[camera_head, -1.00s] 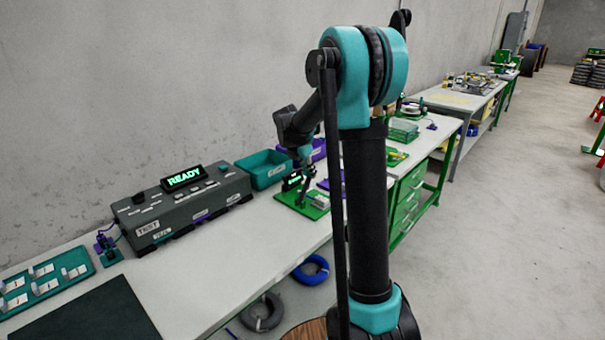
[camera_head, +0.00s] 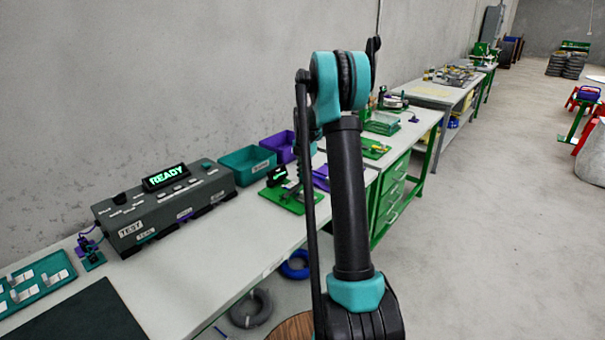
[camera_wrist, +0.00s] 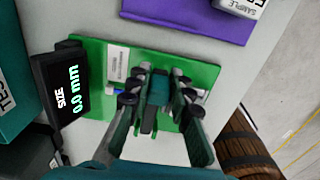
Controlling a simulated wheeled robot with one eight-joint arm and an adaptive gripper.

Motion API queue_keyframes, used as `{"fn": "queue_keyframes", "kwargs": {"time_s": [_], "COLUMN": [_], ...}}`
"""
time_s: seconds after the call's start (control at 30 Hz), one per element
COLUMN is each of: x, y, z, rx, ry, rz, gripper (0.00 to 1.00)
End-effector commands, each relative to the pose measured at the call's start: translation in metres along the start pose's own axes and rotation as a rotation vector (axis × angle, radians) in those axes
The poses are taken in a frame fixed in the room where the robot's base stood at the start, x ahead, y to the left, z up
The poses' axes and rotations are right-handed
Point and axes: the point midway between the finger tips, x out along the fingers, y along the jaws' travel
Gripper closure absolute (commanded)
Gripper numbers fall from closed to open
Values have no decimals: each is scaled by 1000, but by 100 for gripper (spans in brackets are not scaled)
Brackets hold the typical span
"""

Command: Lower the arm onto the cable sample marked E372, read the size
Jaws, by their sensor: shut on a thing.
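In the wrist view my gripper (camera_wrist: 157,84) is shut on a dark upright piece (camera_wrist: 158,98) over a green board (camera_wrist: 92,52), apparently the gauge's arm. The black display (camera_wrist: 66,88) left of it reads SIZE 0.0 mm. A small pale block (camera_wrist: 200,90) shows partly behind the right finger; its marking cannot be read. A pale block labelled SAMPLE (camera_wrist: 240,6) lies on a purple mat or tray (camera_wrist: 190,18); its code is cut off by the frame edge. In the head view the green board (camera_head: 292,204) shows beside my arm, which hides my gripper.
A grey TEST box (camera_head: 165,212) with a READY screen stands on the bench (camera_head: 205,265) at left. A teal bin (camera_head: 248,160) and a purple bin (camera_head: 278,146) stand behind the board. Grey (camera_head: 251,308) and blue cable coils (camera_head: 294,265) lie on the floor.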

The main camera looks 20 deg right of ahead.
Motion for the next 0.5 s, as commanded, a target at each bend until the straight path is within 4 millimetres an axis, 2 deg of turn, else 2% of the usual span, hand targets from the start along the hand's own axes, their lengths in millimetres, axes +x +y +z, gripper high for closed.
{"fn": "queue_keyframes", "kwargs": {"time_s": [0.2, 0.5], "x": [10, 14], "y": [0, -1], "z": [7, 8], "rx": [3, 3], "ry": [-8, -9], "rz": [1, 1], "gripper": [100, 100]}}
